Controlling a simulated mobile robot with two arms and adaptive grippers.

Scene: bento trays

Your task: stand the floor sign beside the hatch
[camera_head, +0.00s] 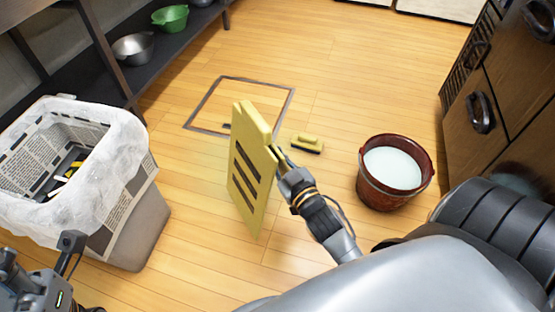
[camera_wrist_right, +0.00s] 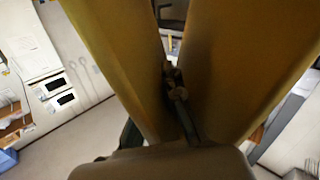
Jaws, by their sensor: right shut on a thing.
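The yellow floor sign (camera_head: 250,170) stands roughly upright in the middle of the head view, with dark bars on its face. My right gripper (camera_head: 278,156) is shut on the sign's edge at its right side. Whether its bottom touches the floor I cannot tell. In the right wrist view the sign's two yellow panels (camera_wrist_right: 110,60) spread apart on either side of the gripper. The hatch (camera_head: 245,100) is a dark square outline in the floor, behind the sign and partly covered by it. My left gripper (camera_head: 70,245) shows only partly at the lower left; its jaws are unclear.
A yellow brush (camera_head: 307,143) lies on the floor near the hatch. A red-brown bucket (camera_head: 366,184) of whitish liquid stands to the right. A lined bin (camera_head: 140,225) stands at left, below a dark shelf (camera_head: 112,75) with bowls. Wooden cabinets (camera_head: 520,70) stand at right.

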